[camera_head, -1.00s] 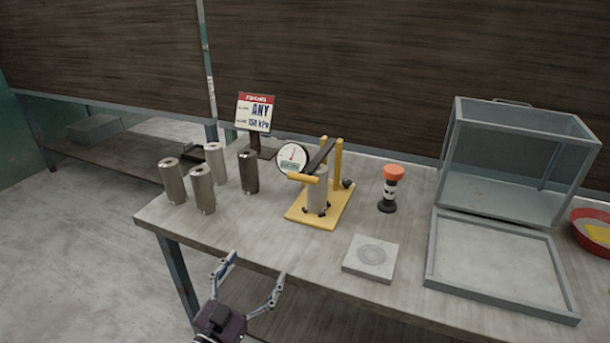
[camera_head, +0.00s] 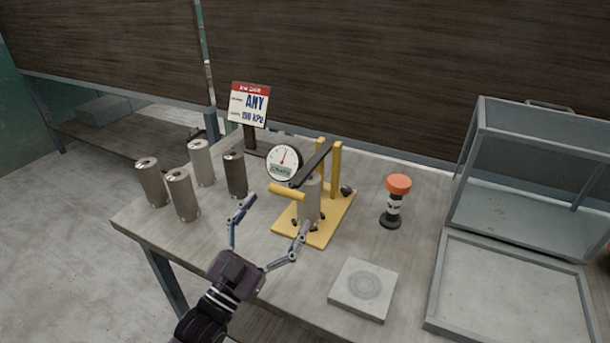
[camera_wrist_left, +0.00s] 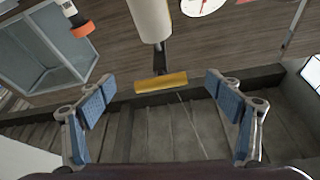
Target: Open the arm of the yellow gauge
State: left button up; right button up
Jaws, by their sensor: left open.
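The yellow gauge (camera_head: 322,233) stands on the table, a yellow base with two posts, a white round dial (camera_head: 283,162) and a dark arm (camera_head: 309,166). The arm slopes down toward the front and ends in a yellow crossbar handle (camera_head: 287,192). A grey cylinder (camera_head: 309,202) stands upright on the base beneath the arm. My left gripper (camera_head: 273,219) is open and empty, in front of the handle. In the left wrist view the handle (camera_wrist_left: 161,83) lies between the two blue-padded fingers, apart from both. My right gripper is not in view.
Several metal cylinders (camera_head: 182,194) stand to the left. A sign (camera_head: 248,104) stands behind. An orange-capped bottle (camera_head: 397,186), a square slab (camera_head: 364,288), a shallow tray (camera_head: 436,291) and a glass case (camera_head: 530,175) are to the right.

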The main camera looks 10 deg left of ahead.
aim_at(292, 183)
pick_arm(q)
jog(key=x, duration=0.3)
jog(key=p+x, duration=0.1)
jog(key=x, duration=0.2)
jog(key=shift+r, duration=0.4)
jog(key=shift+w+d, duration=0.1)
jog(key=shift+w, duration=0.15)
jog(key=shift+w+r, duration=0.1)
jog(key=shift+w, duration=0.05)
jog(key=c, duration=1.9)
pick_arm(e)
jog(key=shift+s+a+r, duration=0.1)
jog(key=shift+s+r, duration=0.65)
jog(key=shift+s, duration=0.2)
pick_arm(q)
jog(key=shift+c, duration=1.3)
